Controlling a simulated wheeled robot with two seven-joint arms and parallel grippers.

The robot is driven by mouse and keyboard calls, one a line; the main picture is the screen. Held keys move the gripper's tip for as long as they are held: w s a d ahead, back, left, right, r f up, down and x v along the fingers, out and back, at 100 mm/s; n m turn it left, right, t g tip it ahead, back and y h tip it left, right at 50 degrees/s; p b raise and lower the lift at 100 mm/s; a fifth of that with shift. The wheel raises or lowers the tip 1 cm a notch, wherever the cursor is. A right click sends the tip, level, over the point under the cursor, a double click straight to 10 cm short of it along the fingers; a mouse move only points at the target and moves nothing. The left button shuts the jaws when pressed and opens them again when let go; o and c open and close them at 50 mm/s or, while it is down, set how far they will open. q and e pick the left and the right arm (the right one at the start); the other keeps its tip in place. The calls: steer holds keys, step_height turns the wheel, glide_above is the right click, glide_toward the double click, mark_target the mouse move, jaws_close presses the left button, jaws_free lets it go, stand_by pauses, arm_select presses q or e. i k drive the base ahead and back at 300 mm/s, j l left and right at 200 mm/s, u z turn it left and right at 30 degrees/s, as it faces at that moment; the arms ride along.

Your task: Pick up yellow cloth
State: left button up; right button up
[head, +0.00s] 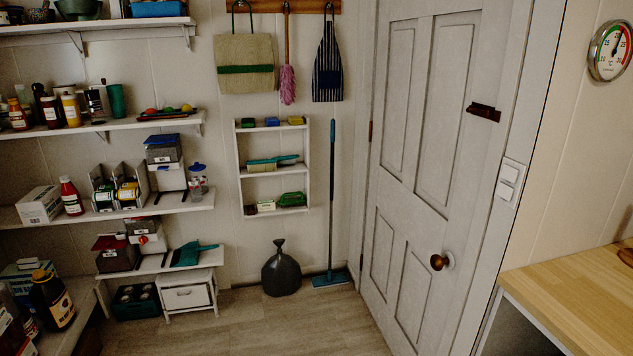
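I cannot make out a yellow cloth for certain. A small white wall rack (238,180) hangs left of the door and holds small cleaning items. A pale yellowish item (262,167) lies under a teal brush (270,161) on the middle shelf. Neither of my grippers is in view.
A closed white door (415,150) is right of the rack. A dark bag (281,273) and a teal mop (332,210) stand below and beside the rack. Loaded shelves (175,205) fill the left; a wooden counter (580,300) is at right. The middle floor (290,325) is clear.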

mark_target(293, 120)
steer(key=i, duration=2.2)
steer(key=i+u, duration=0.1)
steer(key=i, duration=0.35)
steer(key=i+l+u, duration=0.15)
steer(key=i, duration=0.3)
steer(key=i+l+u, duration=0.1)
steer(key=i, duration=0.35)
steer(key=i+l+u, duration=0.15)
steer(key=i, duration=0.3)
